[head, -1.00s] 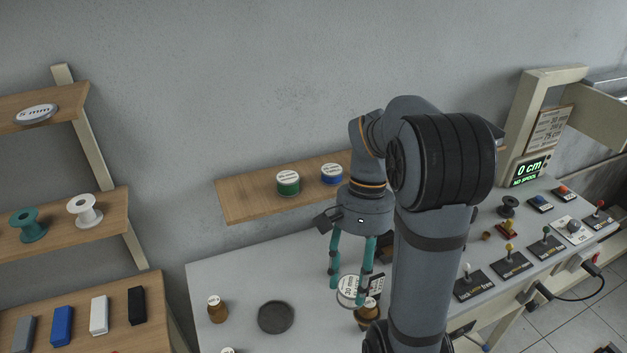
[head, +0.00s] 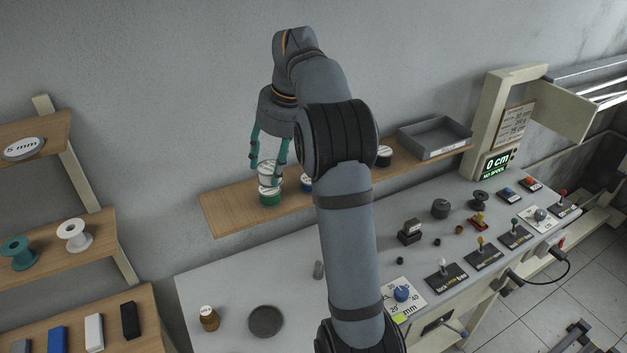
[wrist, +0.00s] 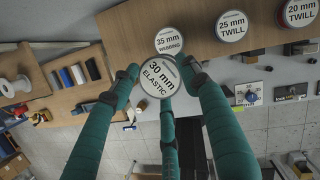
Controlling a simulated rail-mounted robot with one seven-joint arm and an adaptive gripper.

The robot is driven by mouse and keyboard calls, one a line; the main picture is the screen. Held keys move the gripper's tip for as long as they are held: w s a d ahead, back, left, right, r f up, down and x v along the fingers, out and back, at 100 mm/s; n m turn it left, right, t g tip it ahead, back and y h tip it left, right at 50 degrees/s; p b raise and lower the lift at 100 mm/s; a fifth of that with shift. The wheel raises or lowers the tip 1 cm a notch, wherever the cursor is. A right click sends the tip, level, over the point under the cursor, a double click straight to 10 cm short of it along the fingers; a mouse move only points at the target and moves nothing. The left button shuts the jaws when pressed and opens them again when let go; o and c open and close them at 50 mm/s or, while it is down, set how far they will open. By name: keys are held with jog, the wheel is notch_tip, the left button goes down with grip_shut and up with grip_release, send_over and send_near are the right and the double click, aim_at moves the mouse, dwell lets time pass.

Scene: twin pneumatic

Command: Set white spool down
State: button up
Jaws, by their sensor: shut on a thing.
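My gripper (head: 268,170) is shut on a white spool (head: 267,180), whose round label reads 30 mm elastic in the wrist view (wrist: 156,78). In the head view the spool overlaps the top of the green spool (head: 270,199) on the wall shelf (head: 228,211). I cannot tell whether the two touch. In the wrist view the held spool sits between my teal fingers (wrist: 158,88), beside a spool labelled 35 mm webbing (wrist: 169,41). Another white spool (head: 74,235), bare, stands on the left rack beside a teal one (head: 17,252).
A blue spool (head: 307,183), partly hidden by my arm, a black spool (head: 384,156) and a grey tray (head: 435,138) are also on the shelf.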

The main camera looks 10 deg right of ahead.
jog(key=shift+w+a+r+m, duration=0.15)
jog(key=shift+w+r+m, duration=0.15)
jog(key=shift+w+a+f, duration=0.1)
jog(key=shift+a, duration=0.15)
jog(key=a+f+p, duration=0.1)
jog(key=a+f, duration=0.1)
jog(key=a, duration=0.1)
jog(key=a+f, duration=0.2)
jog(key=a, duration=0.2)
jog(key=w+a+f+p, duration=0.1)
jog(key=a+f, duration=0.1)
jog(key=a, duration=0.1)
jog(key=shift+a+f+p, duration=0.15)
jog(key=shift+a+p, duration=0.15)
jog(key=shift+a, duration=0.1)
jog(key=shift+a+f+m, duration=0.15)
jog(key=shift+m, duration=0.15)
jog(key=shift+f+p, duration=0.65)
jog(key=shift+f, duration=1.35)
jog(key=shift+f, duration=0.15)
jog(key=o, duration=1.2)
jog(key=shift+o, duration=0.2)
